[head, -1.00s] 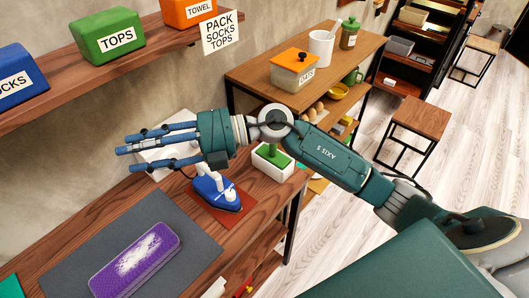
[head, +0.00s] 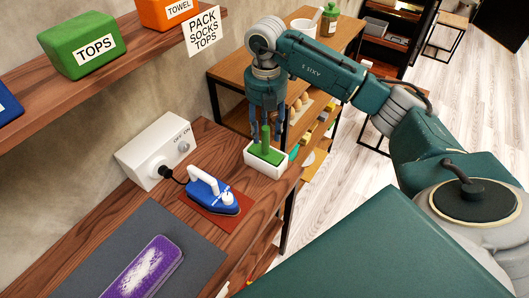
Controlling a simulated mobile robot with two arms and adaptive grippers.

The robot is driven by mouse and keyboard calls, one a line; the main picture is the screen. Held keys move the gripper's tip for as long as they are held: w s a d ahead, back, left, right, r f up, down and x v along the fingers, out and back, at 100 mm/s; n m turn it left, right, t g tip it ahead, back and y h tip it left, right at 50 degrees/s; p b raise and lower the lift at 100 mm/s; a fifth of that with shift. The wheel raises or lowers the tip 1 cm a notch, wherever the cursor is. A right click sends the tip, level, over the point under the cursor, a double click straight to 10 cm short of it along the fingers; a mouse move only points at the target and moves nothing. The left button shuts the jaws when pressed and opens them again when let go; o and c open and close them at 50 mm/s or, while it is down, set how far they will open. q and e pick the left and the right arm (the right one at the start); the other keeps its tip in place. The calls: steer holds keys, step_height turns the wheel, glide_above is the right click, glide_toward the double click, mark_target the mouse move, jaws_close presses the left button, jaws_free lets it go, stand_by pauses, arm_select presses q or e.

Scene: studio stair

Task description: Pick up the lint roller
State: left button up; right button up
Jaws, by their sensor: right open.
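A green upright handle (head: 265,138) rises from a green flat piece in a small white open box (head: 262,170) near the right end of the wooden table. It may be the lint roller; I cannot tell for sure. My right gripper (head: 267,130) points down right above it, its blue fingers open and spread to either side of the handle. I cannot tell whether any finger touches it. My left gripper is not in view.
A blue iron (head: 214,193) on a red mat stands close in front, corded to a white switch box (head: 155,150). A purple, white-specked block (head: 146,272) lies on a grey mat (head: 85,262). A shelf (head: 135,65) with labelled boxes hangs above at left.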

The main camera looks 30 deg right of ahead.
mark_target(266, 145)
steer(key=shift+s+f, duration=0.2)
steer(key=shift+f, duration=0.35)
steer(key=f+p, duration=0.1)
steer(key=f, duration=0.1)
steer(key=f+p, duration=0.1)
steer(key=shift+a+f, duration=0.2)
steer(key=shift+f, duration=0.7)
jaws_close()
